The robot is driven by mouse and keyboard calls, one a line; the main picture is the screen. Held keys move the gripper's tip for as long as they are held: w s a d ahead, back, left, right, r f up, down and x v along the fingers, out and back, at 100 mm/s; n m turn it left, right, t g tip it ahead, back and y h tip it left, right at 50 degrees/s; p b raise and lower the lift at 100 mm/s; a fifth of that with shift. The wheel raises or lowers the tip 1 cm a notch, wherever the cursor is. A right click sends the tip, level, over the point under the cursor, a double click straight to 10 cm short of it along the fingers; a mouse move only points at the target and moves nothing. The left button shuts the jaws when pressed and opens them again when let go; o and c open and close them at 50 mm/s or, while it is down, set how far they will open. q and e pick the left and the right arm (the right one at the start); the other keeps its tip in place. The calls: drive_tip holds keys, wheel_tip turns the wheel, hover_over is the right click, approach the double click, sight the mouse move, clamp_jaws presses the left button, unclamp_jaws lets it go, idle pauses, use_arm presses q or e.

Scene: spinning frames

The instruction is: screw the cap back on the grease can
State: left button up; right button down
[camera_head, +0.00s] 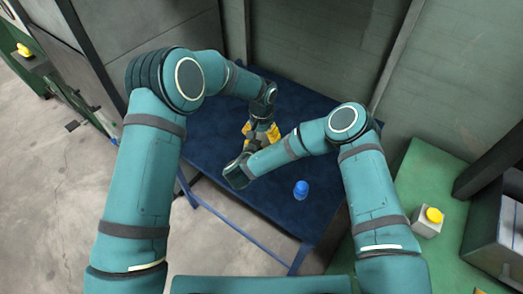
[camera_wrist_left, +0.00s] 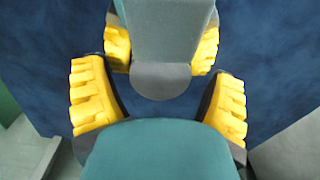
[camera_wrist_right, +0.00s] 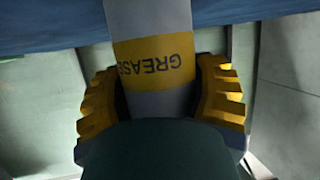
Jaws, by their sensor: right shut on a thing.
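The grease can (camera_wrist_right: 155,62), grey with a yellow band reading GREASE, stands between the yellow fingers of my right gripper (camera_wrist_right: 158,85), which is shut on it. The lettering is upside down in the right wrist view. My left gripper (camera_wrist_left: 160,88) has its fingers wide apart, with nothing seen gripped between them; parts of my right arm and gripper show just beyond. In the head view yellow fingers of my left gripper (camera_head: 261,131) show above the table, close to my right wrist, and the can is hidden. A small bright blue object (camera_head: 301,190), possibly the cap, stands apart on the table.
The dark blue table (camera_head: 210,150) backs onto a grey-green wall. A green bench (camera_head: 430,170) at the right holds a box with a yellow button (camera_head: 434,215). The table around the blue object is clear. Bare floor lies at left.

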use_arm(q)
drive_tip(key=shift+r, duration=0.1)
wheel_tip(320, 180, up, 12)
idle(0.5)
use_arm(e)
unclamp_jaws()
drive_tip(key=v, duration=1.2)
drive_tip(key=shift+a, duration=0.1)
idle(0.3)
